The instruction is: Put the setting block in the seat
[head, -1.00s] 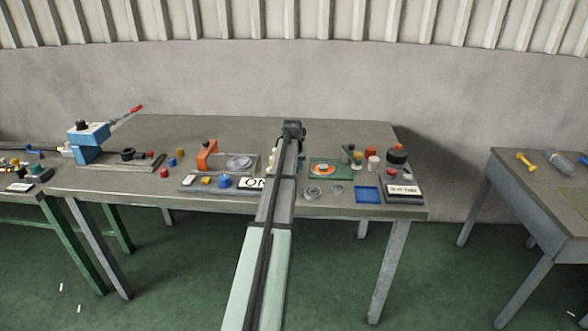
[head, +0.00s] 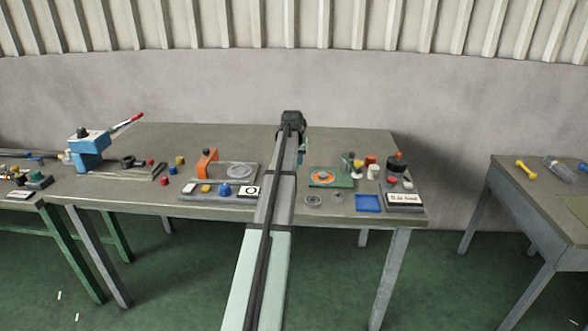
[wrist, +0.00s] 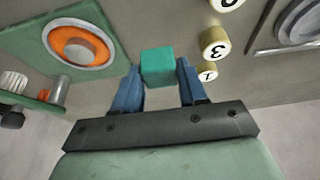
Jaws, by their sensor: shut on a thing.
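My gripper (wrist: 159,72) shows in the wrist view with its two blue fingers on either side of a teal-green block (wrist: 158,65), shut on it. In the head view my arm hides the block and fingers. An orange ring with a grey round centre (wrist: 78,46) sits on a green plate (wrist: 112,67), to the left of the held block in the wrist view. The same green plate (head: 345,182) with its orange ring (head: 324,176) stands right of my arm in the head view. I cannot tell for sure which part is the seat.
Numbered yellowish cylinders (wrist: 214,42) stand right of the block in the wrist view. In the head view, a blue square tray (head: 368,203) and a labelled dark box (head: 404,200) lie at right. An orange clamp-like piece (head: 207,163) and a blue lever press (head: 88,150) stand at left.

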